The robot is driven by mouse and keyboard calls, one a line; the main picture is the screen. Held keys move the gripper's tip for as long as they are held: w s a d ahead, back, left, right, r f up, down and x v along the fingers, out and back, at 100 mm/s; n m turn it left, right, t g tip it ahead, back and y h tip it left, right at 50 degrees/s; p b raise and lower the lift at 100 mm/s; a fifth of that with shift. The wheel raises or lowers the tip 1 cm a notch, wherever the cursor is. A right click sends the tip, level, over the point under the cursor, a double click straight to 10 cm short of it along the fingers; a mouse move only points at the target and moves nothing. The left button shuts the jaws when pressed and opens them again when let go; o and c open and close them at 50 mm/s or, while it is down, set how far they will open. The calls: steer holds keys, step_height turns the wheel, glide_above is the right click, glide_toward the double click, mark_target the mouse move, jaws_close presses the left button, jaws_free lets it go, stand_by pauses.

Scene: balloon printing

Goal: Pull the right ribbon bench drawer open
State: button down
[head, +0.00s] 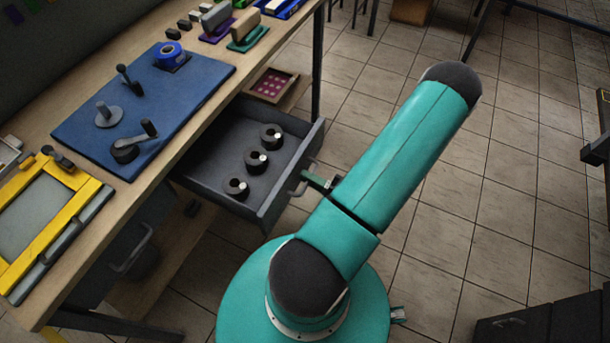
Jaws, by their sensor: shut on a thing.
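The right ribbon bench drawer (228,190) is grey and stands pulled out from under the wooden bench. Its inside is visible, with three black rolls (257,161) in a row. Its metal handle (297,188) is on the front panel, facing my arm. My gripper (311,180) is at the handle and shut on it; the teal arm hides most of the gripper, so the fingers barely show.
The bench top (215,95) holds a blue mat (145,100) with small tools, a yellow frame (45,225) and stamps at the back. A closed left drawer with a handle (133,250) is nearer. Open tiled floor (440,230) lies right; a dark cabinet (545,322) stands lower right.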

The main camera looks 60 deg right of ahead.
steer(key=c, duration=1.6)
jaws_free()
steer(key=shift+c, duration=0.2)
steer(key=s+f, duration=0.2)
steer(key=s, duration=1.1)
steer(key=shift+s+d+f, duration=0.15)
steer(key=shift+s+f, duration=0.15)
steer(key=shift+f, duration=0.05)
